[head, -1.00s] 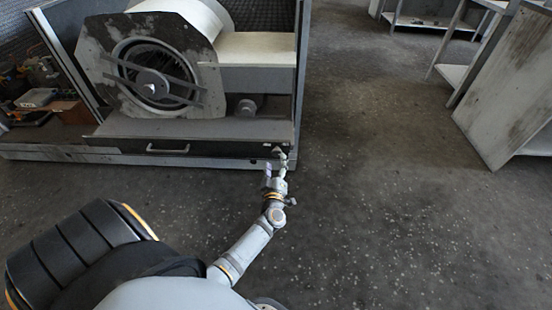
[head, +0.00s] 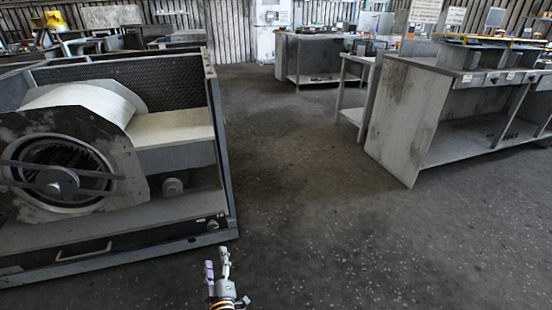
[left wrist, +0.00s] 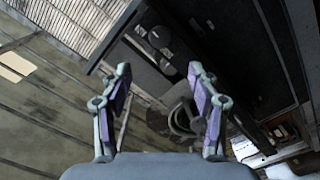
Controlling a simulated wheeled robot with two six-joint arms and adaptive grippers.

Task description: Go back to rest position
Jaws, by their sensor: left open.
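My left gripper (head: 217,268) is at the bottom of the head view, in front of the right front corner of the blower housing (head: 150,130). Its two fingers stand apart with nothing between them. The left wrist view also shows the open left gripper (left wrist: 158,95), with dark equipment and a ring-shaped part blurred beyond the fingers. The housing holds a blower with a round fan opening (head: 60,175) and a drawer with a light handle (head: 84,252). My right gripper is in neither view.
A grey workbench (head: 410,120) stands at the right, with a small shelf table (head: 352,85) beside it. Another bench (head: 310,55) is farther back. The speckled floor (head: 330,240) between housing and benches is clear.

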